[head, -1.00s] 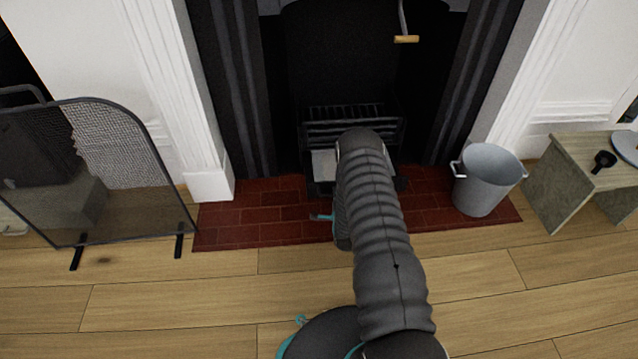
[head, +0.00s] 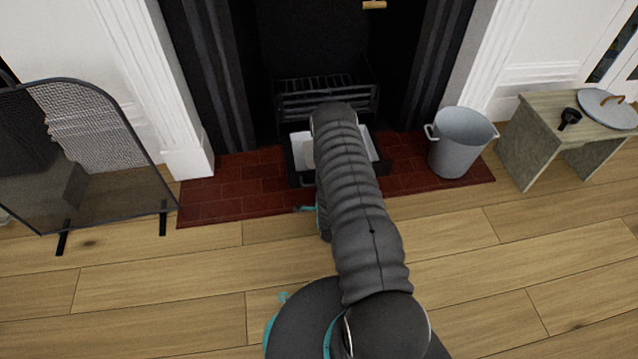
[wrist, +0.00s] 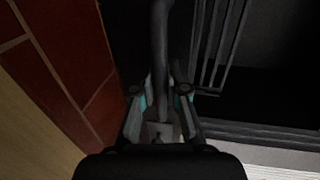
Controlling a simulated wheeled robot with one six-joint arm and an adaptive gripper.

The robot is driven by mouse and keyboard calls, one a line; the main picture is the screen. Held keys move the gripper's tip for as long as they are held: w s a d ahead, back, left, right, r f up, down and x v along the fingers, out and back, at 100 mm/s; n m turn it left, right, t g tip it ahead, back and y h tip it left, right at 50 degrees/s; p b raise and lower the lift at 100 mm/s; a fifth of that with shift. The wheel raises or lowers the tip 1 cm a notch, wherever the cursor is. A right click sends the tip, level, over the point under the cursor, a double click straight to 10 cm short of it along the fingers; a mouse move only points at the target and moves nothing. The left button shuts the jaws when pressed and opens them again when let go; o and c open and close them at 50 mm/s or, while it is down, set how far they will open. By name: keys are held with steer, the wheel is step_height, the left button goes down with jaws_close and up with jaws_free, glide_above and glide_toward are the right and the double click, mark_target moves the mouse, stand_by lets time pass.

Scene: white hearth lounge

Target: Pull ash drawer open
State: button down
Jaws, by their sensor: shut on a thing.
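The ash drawer (head: 298,172) is a dark, shallow box with a pale interior, below the fire grate. It stands partly out over the red brick hearth, and its pale inside shows on both sides of my arm. My arm covers its middle and most of its front. In the wrist view my gripper (wrist: 160,88) is shut on a dark bar, the drawer's handle (wrist: 160,45), between its fingers. The pale drawer inside also shows at the lower right of the wrist view (wrist: 280,156). In the head view my fingertips are hidden behind my arm.
The barred grate (head: 300,100) sits in the black fireplace above the drawer. A grey metal bucket (head: 458,150) stands right on the brick hearth (head: 235,190). A mesh fire screen (head: 95,120) stands left, a small bench (head: 525,140) far right. The wood floor in front is clear.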

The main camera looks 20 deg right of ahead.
steer(key=c, duration=1.2)
jaws_free()
steer(key=v, duration=1.2)
